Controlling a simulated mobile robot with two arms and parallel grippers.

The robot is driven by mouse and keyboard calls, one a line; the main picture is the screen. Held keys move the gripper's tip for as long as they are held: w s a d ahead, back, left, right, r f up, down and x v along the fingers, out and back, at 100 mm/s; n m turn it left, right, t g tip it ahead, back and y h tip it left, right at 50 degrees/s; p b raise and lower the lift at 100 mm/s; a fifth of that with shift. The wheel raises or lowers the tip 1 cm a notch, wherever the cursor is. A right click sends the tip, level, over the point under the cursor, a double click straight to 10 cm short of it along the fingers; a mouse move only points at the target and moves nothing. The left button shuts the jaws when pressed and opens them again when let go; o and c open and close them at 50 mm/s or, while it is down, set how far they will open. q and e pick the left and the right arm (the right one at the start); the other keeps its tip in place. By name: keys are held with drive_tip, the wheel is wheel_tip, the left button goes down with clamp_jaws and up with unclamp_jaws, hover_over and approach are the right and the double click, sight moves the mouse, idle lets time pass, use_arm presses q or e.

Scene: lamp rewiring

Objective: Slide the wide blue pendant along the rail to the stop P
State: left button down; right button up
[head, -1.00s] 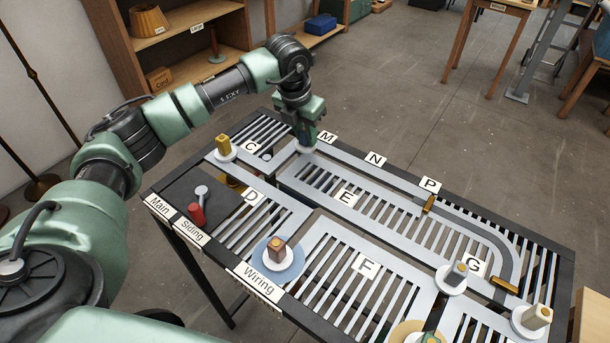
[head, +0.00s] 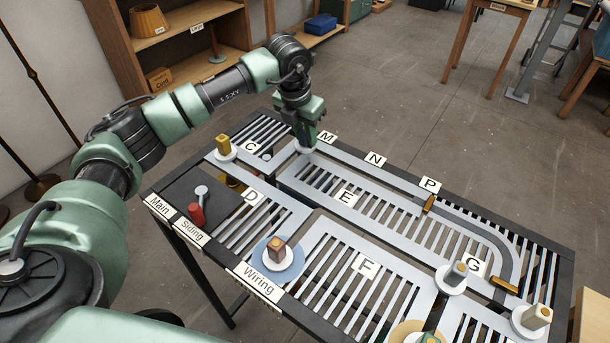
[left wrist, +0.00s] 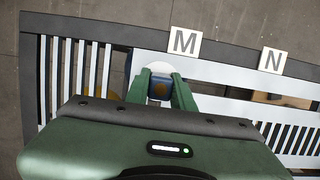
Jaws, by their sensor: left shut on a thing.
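My left gripper (head: 306,135) points down at the far edge of the slotted table, beside label M. It is shut on the blue knob of a pendant, which shows between the green fingers in the left wrist view (left wrist: 160,88). The pendant's white disc (left wrist: 154,68) sits on the rail just left of label M (left wrist: 185,40). Its lower part is hidden under the table top. Label P (head: 430,185) is further right along the far rail, beyond label N (head: 376,160). A brass piece (head: 429,204) lies across the rail beside P. My right gripper is not in view.
A yellow-knobbed pendant (head: 224,147) stands left, near C. A brown-knobbed one (head: 278,250) stands near Wiring, a grey-knobbed one (head: 457,272) near G. A red-ended lever (head: 196,212) stands on the dark panel. The far rail looks clear between M and the brass piece.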

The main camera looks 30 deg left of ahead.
use_arm(q)
drive_tip(key=shift+s+f, duration=0.15)
drive_tip(key=shift+f, duration=0.1)
drive_tip(key=shift+s+d, duration=0.25)
drive_tip(key=shift+d, duration=0.75)
drive_tip(key=d, duration=0.3)
drive_tip(key=shift+s+d, duration=0.2)
drive_tip(key=shift+d, duration=0.1)
drive_tip(key=shift+s+d+b, duration=0.15)
drive_tip(key=shift+s+d, duration=0.05)
drive_tip(key=shift+d, duration=1.1)
drive_tip(key=shift+s+d+b, duration=0.1)
drive_tip(key=shift+s+d, duration=0.05)
drive_tip(key=shift+d, duration=1.15)
drive_tip(key=shift+s+d+b, duration=0.15)
drive_tip(key=shift+s+d, duration=0.05)
drive_tip(key=shift+d, duration=1.1)
drive_tip(key=shift+s+d+b, duration=0.2)
drive_tip(key=shift+d+b, duration=0.05)
drive_tip(key=shift+d, duration=1.15)
drive_tip(key=shift+s+d+b, duration=0.2)
drive_tip(key=shift+d, duration=1.2)
drive_tip(key=shift+s+d+b, duration=0.2)
drive_tip(key=shift+d+b, duration=0.05)
drive_tip(key=shift+d, duration=1.15)
drive_tip(key=shift+d, duration=0.1)
